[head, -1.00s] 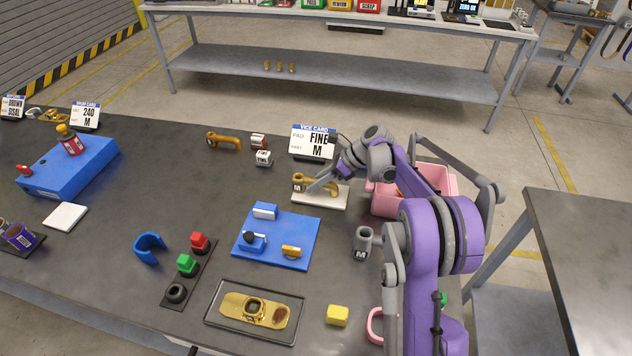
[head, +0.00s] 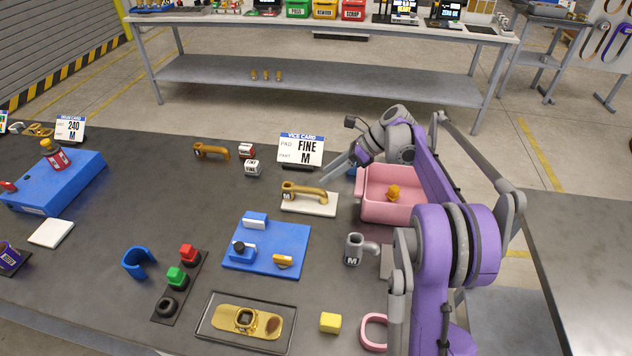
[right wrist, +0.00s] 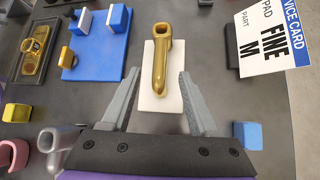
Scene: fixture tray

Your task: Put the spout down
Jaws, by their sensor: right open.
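The brass-coloured spout (head: 303,190) lies on a white pad (head: 322,209) in front of the vice card. In the right wrist view the spout (right wrist: 161,60) lies lengthwise on the white pad (right wrist: 148,98), its ring end away from me. My right gripper (head: 326,186) is open, its fingers spread on both sides of the spout's narrow end and apart from it. The gripper (right wrist: 158,74) holds nothing. My left gripper is not in view.
A pink bin (head: 375,208) stands right of the pad, with a blue block (right wrist: 248,135) near it. The vice card (head: 301,150) stands behind. A blue fixture board (head: 262,258) and a grey spout marked M (head: 353,250) are in front. Bare bench lies left of the pad.

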